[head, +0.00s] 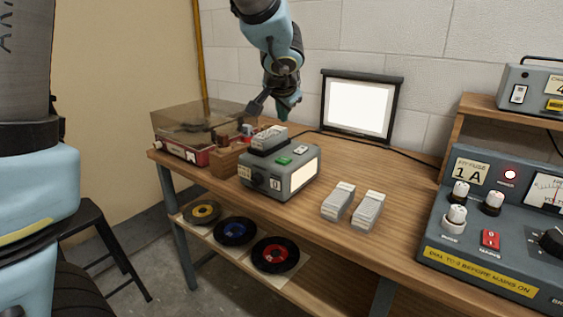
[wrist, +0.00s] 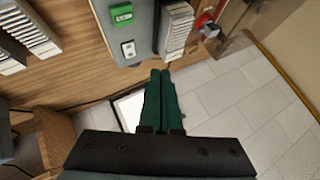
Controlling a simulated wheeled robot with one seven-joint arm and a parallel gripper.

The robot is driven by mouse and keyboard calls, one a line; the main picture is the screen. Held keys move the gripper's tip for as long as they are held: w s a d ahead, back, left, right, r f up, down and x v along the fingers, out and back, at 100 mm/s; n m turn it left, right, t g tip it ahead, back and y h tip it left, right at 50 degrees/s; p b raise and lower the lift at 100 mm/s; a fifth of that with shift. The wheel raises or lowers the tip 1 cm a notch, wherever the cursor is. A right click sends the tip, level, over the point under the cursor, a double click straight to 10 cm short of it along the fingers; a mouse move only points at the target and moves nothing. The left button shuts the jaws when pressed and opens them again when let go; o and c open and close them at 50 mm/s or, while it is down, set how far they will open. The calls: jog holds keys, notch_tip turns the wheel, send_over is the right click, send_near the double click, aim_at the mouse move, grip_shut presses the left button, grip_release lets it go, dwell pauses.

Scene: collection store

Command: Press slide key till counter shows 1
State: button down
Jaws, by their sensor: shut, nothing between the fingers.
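The grey slide projector (head: 262,181) stands on the wooden bench with a slide magazine (head: 269,138) on top. Its top carries a green key (head: 284,161) and a white key (head: 300,150); their labels are too small to read. The small front counter (head: 276,184) appears to show 0. In the wrist view the green key (wrist: 121,14) and white key (wrist: 128,49) lie up and left of the fingers. My gripper (head: 285,109), with dark green fingers, is shut and empty above and behind the projector, apart from both keys. The fingers also show in the wrist view (wrist: 162,76).
Two loose slide magazines (head: 338,201) (head: 368,210) lie right of the projector. A record player (head: 184,150) and wooden box (head: 226,160) stand left. A lit screen (head: 358,108) is behind; a fuse control panel (head: 500,235) stands right.

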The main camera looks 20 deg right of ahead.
jog(key=shift+f, duration=0.2)
jog(key=b, duration=0.7)
send_over(282, 161)
notch_tip(282, 161, down, 8)
jog(key=shift+r, duration=0.15)
jog(key=shift+f+b, duration=0.3)
jog(key=shift+f, duration=0.1)
jog(key=shift+f, duration=0.15)
dwell(1.1)
jog(key=shift+f+b, duration=0.3)
jog(key=shift+b, duration=0.35)
jog(key=shift+f+b, duration=0.4)
jog(key=shift+b, duration=0.2)
dwell(0.5)
jog(key=shift+r+p, duration=0.6)
jog(key=shift+r, duration=0.25)
jog(key=shift+r, duration=0.15)
